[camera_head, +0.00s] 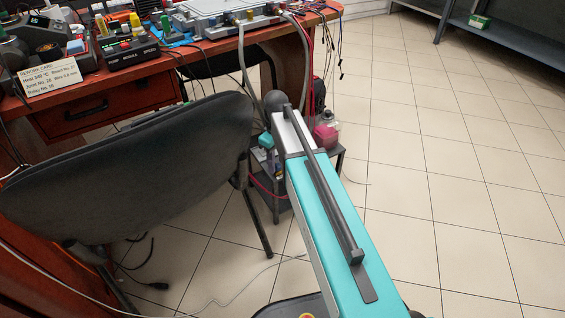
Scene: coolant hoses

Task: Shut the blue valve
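A grey apparatus (215,12) sits at the back of the red-brown table. Small blue and red parts show along its front edge, one of them a blue fitting (228,19). It is too small to tell whether this is the blue valve or how any handle is turned. Grey hoses (242,65) run down from the apparatus behind the table edge. My teal and grey body part fills the lower middle and hides part of the floor and a low stand. I cannot make out my gripper in this view.
A black chair (130,165) stands in front of the table (110,102), blocking the near left. A low dark stand (262,165) with small items is beyond it. Cables lie on the floor at lower left. The tiled floor (450,160) at right is clear up to blue-grey shelving (510,45).

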